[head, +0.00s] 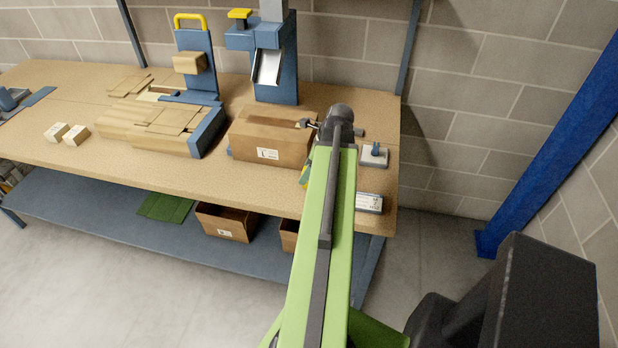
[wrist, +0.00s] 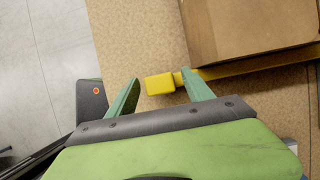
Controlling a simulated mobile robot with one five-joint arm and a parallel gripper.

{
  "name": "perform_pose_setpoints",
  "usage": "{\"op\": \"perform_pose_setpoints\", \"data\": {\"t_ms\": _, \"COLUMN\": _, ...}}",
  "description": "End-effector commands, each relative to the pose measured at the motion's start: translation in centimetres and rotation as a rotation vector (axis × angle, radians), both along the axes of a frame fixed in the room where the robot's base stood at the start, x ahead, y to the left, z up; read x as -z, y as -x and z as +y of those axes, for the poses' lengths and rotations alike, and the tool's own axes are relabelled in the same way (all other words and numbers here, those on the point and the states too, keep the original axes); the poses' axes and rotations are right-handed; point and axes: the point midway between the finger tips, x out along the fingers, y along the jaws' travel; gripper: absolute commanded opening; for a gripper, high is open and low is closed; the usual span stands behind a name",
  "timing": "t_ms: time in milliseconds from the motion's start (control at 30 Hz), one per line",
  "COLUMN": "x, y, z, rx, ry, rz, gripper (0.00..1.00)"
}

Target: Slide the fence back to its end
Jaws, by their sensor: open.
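A yellow bar with a block-shaped end (wrist: 160,84), which looks like the fence, lies low over the tan bench top in the wrist view. The bar runs right along the edge of a cardboard box (wrist: 255,25). My gripper (wrist: 160,75) is open, one green finger on each side of the yellow block. The right finger crosses in front of the bar just behind the block; I cannot tell whether it touches. In the head view the cardboard box (head: 268,142) stands on the bench beside my arm, which hides most of the gripper and the bar.
The bench (head: 90,140) holds a stack of flat cardboard (head: 165,118), two small boxes (head: 66,134) and a blue press-like machine (head: 275,70). A small white-based device (head: 374,156) and a labelled block (head: 369,203) sit right of my arm. A blue post (head: 550,140) stands at right.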

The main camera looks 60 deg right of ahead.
Motion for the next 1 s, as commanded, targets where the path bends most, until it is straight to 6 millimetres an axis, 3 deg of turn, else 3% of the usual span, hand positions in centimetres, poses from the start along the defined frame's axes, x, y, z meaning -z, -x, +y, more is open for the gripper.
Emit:
{"op": "perform_pose_setpoints", "data": {"t_ms": 333, "x": 0.43, "y": -0.18, "z": 0.04, "rx": 0.001, "ry": 0.001, "rz": 0.0, "gripper": 0.6}}
{"op": "perform_pose_setpoints", "data": {"t_ms": 800, "x": 0.43, "y": -0.14, "z": -0.03, "rx": 0.003, "ry": 0.001, "rz": 0.0, "gripper": 0.0}}
{"op": "perform_pose_setpoints", "data": {"t_ms": 1000, "x": 0.43, "y": -0.14, "z": -0.06, "rx": 0.003, "ry": 0.002, "rz": -0.001, "gripper": 0.0}}
